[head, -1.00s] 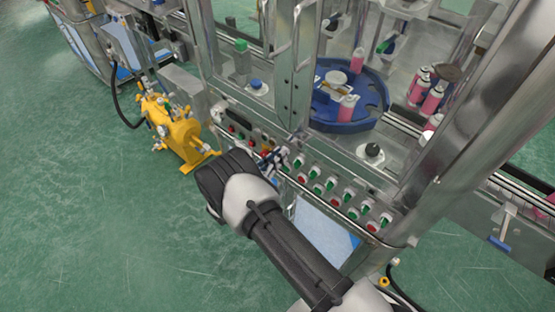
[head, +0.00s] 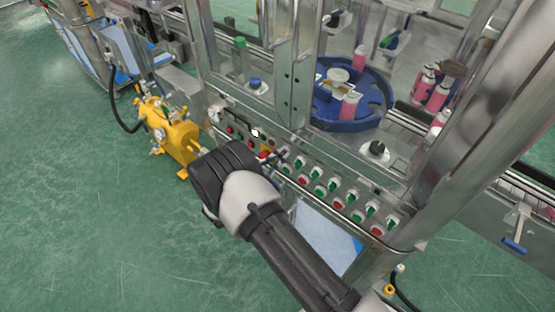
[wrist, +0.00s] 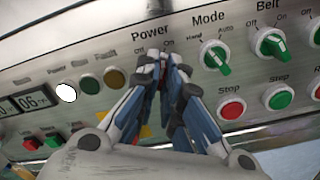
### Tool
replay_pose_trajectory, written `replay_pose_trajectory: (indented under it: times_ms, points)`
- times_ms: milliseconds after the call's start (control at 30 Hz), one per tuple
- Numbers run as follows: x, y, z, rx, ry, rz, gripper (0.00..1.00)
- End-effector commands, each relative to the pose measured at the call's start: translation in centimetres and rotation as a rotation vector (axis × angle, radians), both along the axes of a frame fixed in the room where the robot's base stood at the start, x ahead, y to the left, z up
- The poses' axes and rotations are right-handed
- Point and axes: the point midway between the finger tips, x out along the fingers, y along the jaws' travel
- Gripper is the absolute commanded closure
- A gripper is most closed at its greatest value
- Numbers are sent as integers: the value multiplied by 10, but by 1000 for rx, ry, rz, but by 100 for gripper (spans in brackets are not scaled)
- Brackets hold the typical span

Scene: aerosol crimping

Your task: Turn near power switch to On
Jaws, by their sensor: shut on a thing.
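The near power switch (wrist: 153,54) is at the Power label in the wrist view, with Off marked on its left and On on its right. Its knob is mostly hidden by my fingers, and a bit of red shows between the tips. My gripper (wrist: 163,66) is shut on it, the blue and black fingers close together at the panel. In the head view my gripper (head: 275,157) reaches the left part of the control panel. I cannot read the switch's angle. A white lamp (wrist: 66,92) left of the switch is bright, also in the head view (head: 254,132).
A yellow pump (head: 172,132) is on the floor at the left. A blue round tray (head: 345,104) with pink cans is behind the panel.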

Motion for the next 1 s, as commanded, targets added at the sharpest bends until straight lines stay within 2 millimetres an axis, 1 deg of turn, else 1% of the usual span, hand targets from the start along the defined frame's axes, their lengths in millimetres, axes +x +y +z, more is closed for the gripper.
replay_pose_trajectory:
  times_ms: [233, 633, 667, 700, 933, 1000]
  points:
    - [0, 0, 0, 35, -28, 0, 100]
    - [0, 0, 0, 40, -30, -1, 100]
    - [0, 0, 0, 40, -30, -1, 90]
    - [0, 0, 0, 39, -31, 0, 88]
    - [0, 0, 0, 39, -30, 0, 72]
    - [0, 0, 0, 39, -30, 0, 72]
